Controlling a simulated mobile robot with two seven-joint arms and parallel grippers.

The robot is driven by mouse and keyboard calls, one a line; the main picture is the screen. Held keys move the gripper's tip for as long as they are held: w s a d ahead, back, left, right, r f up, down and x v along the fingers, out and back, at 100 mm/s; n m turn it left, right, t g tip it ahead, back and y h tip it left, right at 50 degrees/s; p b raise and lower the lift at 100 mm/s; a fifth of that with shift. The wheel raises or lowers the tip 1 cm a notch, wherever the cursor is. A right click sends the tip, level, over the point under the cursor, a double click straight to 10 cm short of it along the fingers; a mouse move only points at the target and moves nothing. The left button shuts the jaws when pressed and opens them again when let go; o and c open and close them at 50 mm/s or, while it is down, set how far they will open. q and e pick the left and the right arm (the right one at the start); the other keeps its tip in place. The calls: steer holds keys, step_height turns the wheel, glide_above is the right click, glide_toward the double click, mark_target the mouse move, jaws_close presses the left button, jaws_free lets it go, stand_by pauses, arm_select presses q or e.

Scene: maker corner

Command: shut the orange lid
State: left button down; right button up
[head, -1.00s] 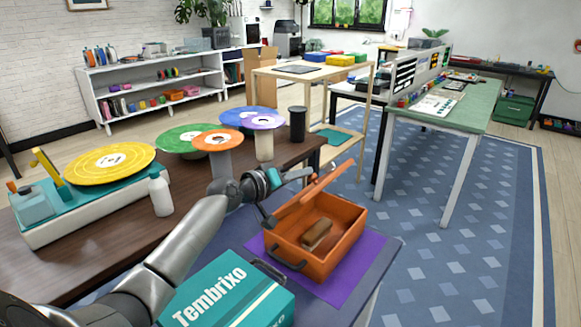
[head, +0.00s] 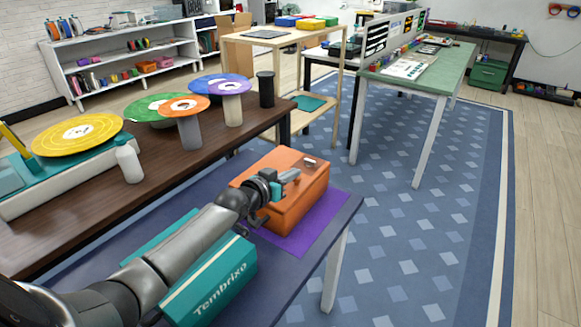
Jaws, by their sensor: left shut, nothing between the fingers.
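The orange lid (head: 290,161) lies flat across the top of the orange box (head: 296,207), so the box looks closed and its inside is hidden. The box sits on a purple mat (head: 315,232) on the dark blue table. My left gripper (head: 292,175) is shut and empty. It is over the lid, with its fingertips at or just above the lid's top. I cannot tell if they touch it. My left arm hides the box's near left corner. My right gripper is not in view.
A teal Tembrixo box (head: 215,285) lies on the table beside and partly under my left arm. A brown table (head: 165,165) behind holds coloured discs, a white bottle (head: 128,163) and a black cylinder (head: 266,90). The rug at right is clear.

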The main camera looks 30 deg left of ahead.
arm_select(q)
steer(key=shift+d+f, duration=0.1)
steer(key=shift+f, duration=0.2)
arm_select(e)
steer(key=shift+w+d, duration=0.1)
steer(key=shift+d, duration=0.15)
